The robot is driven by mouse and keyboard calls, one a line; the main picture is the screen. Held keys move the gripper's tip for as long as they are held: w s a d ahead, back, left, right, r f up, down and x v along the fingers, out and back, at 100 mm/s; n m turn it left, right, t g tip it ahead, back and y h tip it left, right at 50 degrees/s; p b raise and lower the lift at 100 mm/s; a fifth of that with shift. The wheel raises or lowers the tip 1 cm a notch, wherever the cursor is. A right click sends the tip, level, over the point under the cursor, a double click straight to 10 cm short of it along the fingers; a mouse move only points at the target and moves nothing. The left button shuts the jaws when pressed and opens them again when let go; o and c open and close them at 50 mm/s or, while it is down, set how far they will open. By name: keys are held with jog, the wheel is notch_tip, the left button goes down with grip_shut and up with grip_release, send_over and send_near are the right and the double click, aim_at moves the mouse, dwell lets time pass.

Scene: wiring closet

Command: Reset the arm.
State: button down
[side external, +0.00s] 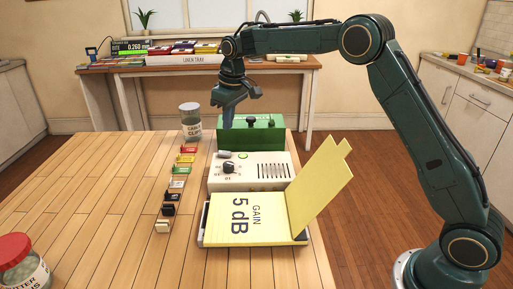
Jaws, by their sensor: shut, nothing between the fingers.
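My gripper (229,122) points down at the far end of the wooden table (100,190). It is shut and empty. Its fingertips show in front of or just above the left part of a green box (265,138); I cannot tell whether they touch it. My arm reaches in from the right, bent high over the table.
A cream device (270,172) with a dial and a yellow folder-like piece reading "GAIN 5 dB" (235,222) stand nearer. Several small coloured clips (177,184) line up left of them. Jars stand at the back (190,122) and front left (22,265).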

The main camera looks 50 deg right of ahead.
jog(key=s+r+m+t, duration=0.1)
jog(key=s+r, duration=0.5)
jog(key=s, duration=0.4)
jog(key=s+r+m+t, duration=0.1)
jog(key=s+r, duration=0.5)
jog(key=s, duration=0.4)
jog(key=s+f+t, duration=0.1)
jog(key=s+f, duration=0.1)
jog(key=s, duration=0.8)
jog(key=s+f+m, duration=0.1)
jog(key=s+f, duration=0.2)
jog(key=s, duration=0.8)
jog(key=shift+s+d+f+t, duration=0.2)
jog(key=shift+d+t, duration=0.2)
